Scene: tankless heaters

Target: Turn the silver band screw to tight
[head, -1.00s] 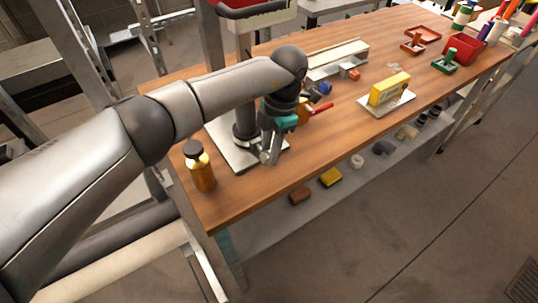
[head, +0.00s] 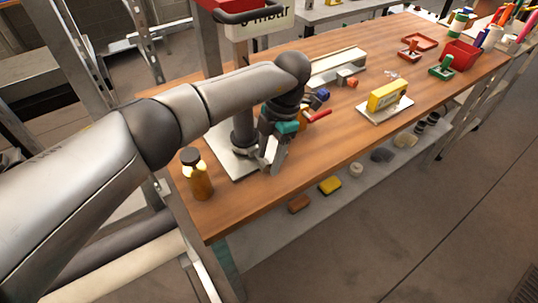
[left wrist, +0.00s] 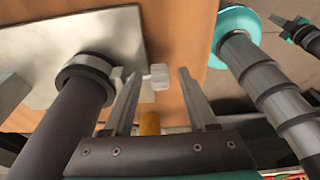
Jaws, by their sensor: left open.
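In the left wrist view, a dark upright pipe (left wrist: 70,125) has a dark collar band around it. A pale silver screw with a winged head (left wrist: 160,77) sticks out from the band's right side. My left gripper (left wrist: 158,73) is open, with one finger on each side of the screw head. The fingers look apart from the head, but their depth to it is unclear. In the head view, my left gripper (head: 269,160) is low beside the pipe on a pale base plate (head: 226,160). My arm and wrist hide the band and screw there.
An amber bottle (head: 198,182) with a dark cap stands at the table's near left corner. A yellow box (head: 388,95) lies on a white plate to the right. Red and blue handled parts (head: 318,115) lie just beyond my wrist. The table front between is clear.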

